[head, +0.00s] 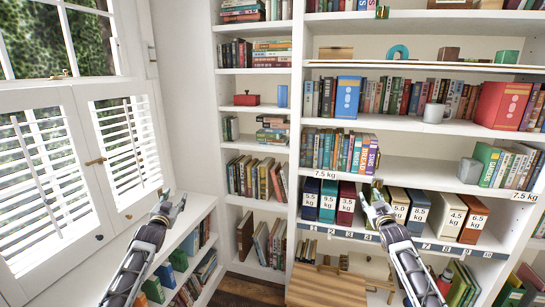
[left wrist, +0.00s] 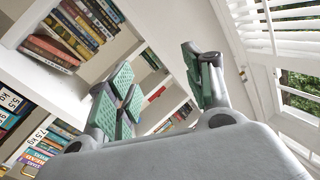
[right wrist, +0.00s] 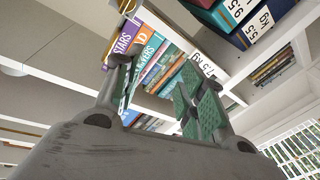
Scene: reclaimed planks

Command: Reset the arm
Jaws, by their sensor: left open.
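My left gripper (head: 174,201) is raised in front of the low bookcase below the window. In the left wrist view its green-padded fingers (left wrist: 158,80) stand apart with nothing between them. My right gripper (head: 376,199) is raised in front of the row of weight-labelled binders on the large bookcase. In the right wrist view its fingers (right wrist: 155,82) are apart and I see no object held. Books and a shelf show behind them. From the head view I cannot tell whether the right fingertips touch a binder.
A wooden table or stool (head: 327,285) stands low between my arms. The shuttered window (head: 75,155) is at left. Open space lies between the arms.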

